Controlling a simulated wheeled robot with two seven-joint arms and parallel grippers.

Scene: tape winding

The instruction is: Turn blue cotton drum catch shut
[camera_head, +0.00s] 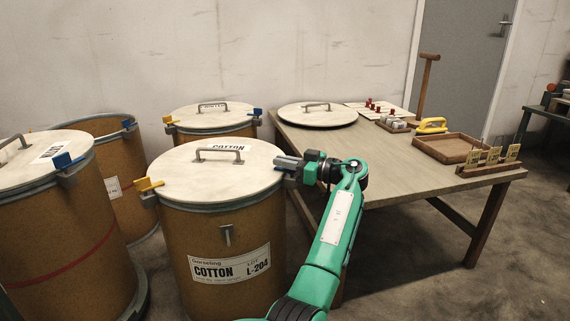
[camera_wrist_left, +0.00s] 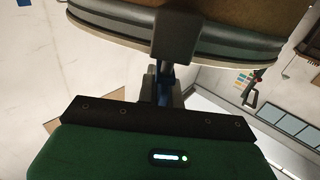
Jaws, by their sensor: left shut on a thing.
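The cotton drum (camera_head: 222,235) is a brown drum labelled COTTON L-204, with a pale lid (camera_head: 215,175) lying on its rim. A yellow catch (camera_head: 148,185) sits at the left side of its rim. My left gripper (camera_head: 286,163) is at the right side of the rim, with its fingers level with the lid edge. In the left wrist view, the gripper (camera_wrist_left: 160,92) is shut on a blue catch (camera_wrist_left: 165,90), seen as a narrow blue strip between the fingers, close under the drum's grey rim band (camera_wrist_left: 115,30). The fingers hide most of the catch. My right gripper is out of view.
Another lidded drum (camera_head: 65,235) stands at the left, an open drum (camera_head: 117,165) behind it, and a lidded drum (camera_head: 208,118) at the back. A wooden table (camera_head: 400,165) at the right carries a loose lid (camera_head: 318,116), a tray (camera_head: 450,148) and small items.

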